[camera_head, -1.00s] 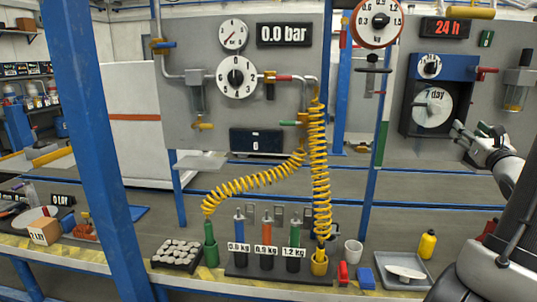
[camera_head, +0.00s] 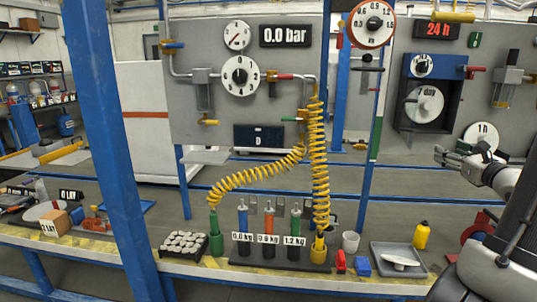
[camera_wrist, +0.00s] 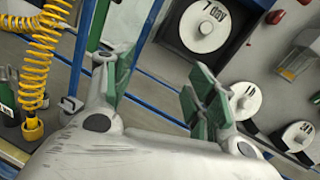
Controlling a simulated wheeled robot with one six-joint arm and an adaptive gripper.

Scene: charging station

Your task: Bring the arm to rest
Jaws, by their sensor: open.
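My gripper (camera_head: 447,157) is at the right of the head view, raised in front of the grey panel and above the bench. It points left, its jaws are apart and nothing is between them. The wrist view shows its two fingers with green pads (camera_wrist: 160,85) spread wide, with empty space between. My arm comes in from the right edge of the head view.
The bench (camera_head: 190,268) holds labelled cylinders (camera_head: 268,235), a grey tray (camera_head: 400,270), a yellow bottle (camera_head: 421,235) and a white cup (camera_head: 350,242). A coiled yellow hose (camera_head: 320,150) hangs left of my gripper. A blue timer box (camera_head: 422,66) is on the panel behind. A blue post (camera_head: 100,130) stands at left.

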